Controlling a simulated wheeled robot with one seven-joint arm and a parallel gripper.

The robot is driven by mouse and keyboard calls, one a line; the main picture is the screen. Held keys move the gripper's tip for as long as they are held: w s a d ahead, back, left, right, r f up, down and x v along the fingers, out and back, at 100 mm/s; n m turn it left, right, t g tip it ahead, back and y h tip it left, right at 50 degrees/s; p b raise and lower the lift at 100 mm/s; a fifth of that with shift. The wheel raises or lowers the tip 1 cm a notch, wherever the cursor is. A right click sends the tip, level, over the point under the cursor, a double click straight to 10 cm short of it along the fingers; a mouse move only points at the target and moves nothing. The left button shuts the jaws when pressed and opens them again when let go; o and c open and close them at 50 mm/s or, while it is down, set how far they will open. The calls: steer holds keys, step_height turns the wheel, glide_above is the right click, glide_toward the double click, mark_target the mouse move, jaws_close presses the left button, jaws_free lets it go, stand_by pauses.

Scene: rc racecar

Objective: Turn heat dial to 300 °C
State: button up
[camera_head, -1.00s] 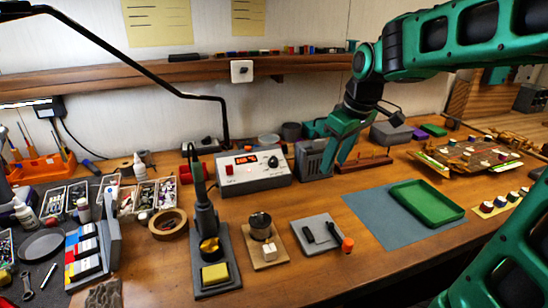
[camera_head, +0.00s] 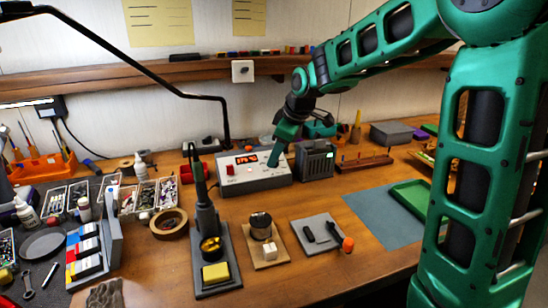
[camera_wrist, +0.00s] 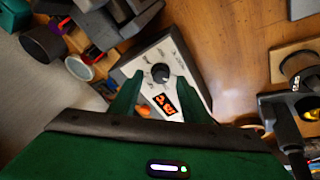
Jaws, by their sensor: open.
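The grey heat station (camera_head: 250,180) stands at the back of the bench, with a lit red display (camera_head: 247,158) on its sloped front; its digits are too small to read surely. In the wrist view the station (camera_wrist: 143,62) shows a round black heat dial (camera_wrist: 160,72) above the display (camera_wrist: 160,104). My gripper (camera_wrist: 162,78) is open, with one green finger on each side of the dial as seen there. I cannot tell whether they touch it. In the head view my gripper (camera_head: 273,162) is at the station's front right and hides the dial.
A grey box with vents (camera_head: 315,160) stands close to the station's right. The soldering iron in its stand (camera_head: 207,225) is in front and left. A black lamp arm (camera_head: 130,66) arches above. Bare wood lies before the station.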

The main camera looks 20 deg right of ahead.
steer(key=shift+x, duration=0.75)
steer(key=shift+c, duration=0.6)
steer(key=c, duration=0.9)
steer(key=shift+a, duration=0.1)
